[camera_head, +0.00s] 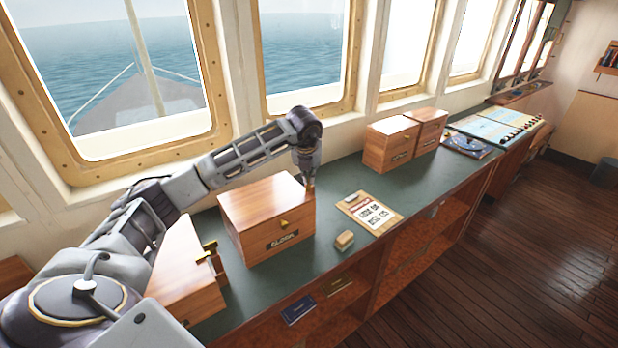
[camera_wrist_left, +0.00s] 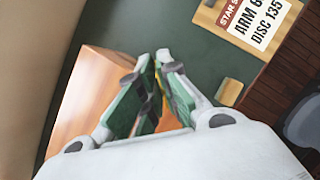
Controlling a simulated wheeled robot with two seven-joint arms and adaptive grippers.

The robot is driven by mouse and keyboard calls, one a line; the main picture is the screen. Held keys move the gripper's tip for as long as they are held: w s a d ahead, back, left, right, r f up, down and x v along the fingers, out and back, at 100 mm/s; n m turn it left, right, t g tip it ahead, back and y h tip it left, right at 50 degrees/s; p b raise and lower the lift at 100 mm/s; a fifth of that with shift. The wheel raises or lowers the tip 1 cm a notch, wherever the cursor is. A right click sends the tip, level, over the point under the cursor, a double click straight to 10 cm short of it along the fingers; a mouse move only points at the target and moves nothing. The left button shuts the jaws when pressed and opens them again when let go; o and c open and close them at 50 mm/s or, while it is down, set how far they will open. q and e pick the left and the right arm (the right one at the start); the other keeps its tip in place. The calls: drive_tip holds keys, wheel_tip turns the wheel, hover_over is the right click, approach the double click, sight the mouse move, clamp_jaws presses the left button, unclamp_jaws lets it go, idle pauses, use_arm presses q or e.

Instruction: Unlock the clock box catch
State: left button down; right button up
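The clock box (camera_head: 255,205) is a wooden box with a dark label on its front; it stands closed on the green counter. A small brass catch (camera_head: 284,223) sits on its front, above the label. My left gripper (camera_head: 309,186) points down by the right rear edge of the box; contact is unclear. In the left wrist view my left gripper (camera_wrist_left: 157,62) has its fingertips close together, with a sliver of yellow between or behind them. Whether it grips anything is unclear. The box (camera_wrist_left: 85,95) shows to its left. My right gripper is out of view.
A clipboard (camera_head: 358,213) and a small tan block (camera_head: 345,240) lie right of the box. Another wooden box (camera_head: 180,270) stands at the left, with brass hardware. Two more boxes (camera_head: 390,145) stand farther right. Windows line the back; a shelf lies under the counter.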

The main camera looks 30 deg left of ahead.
use_arm(q)
drive_tip(key=n+b, duration=0.1)
drive_tip(key=n, duration=0.1)
drive_tip(key=n+y, duration=0.1)
drive_tip(key=n, duration=0.1)
drive_tip(key=shift+w+d+n+g+b, duration=0.15)
drive_tip(key=shift+n+g+b, duration=0.15)
drive_tip(key=shift+g+b, duration=0.1)
drive_tip(key=shift+r+n+g+y+b, duration=0.1)
drive_tip(key=shift+n+g+y+b, duration=0.45)
drive_tip(key=shift+n, duration=1.65)
drive_tip(key=c, duration=1.7)
unclamp_jaws()
drive_tip(key=shift+o, duration=0.2)
drive_tip(key=shift+r, duration=0.1)
drive_tip(key=v, duration=1.1)
drive_tip(key=shift+w+d+r, duration=0.2)
drive_tip(key=shift+d+r, duration=0.05)
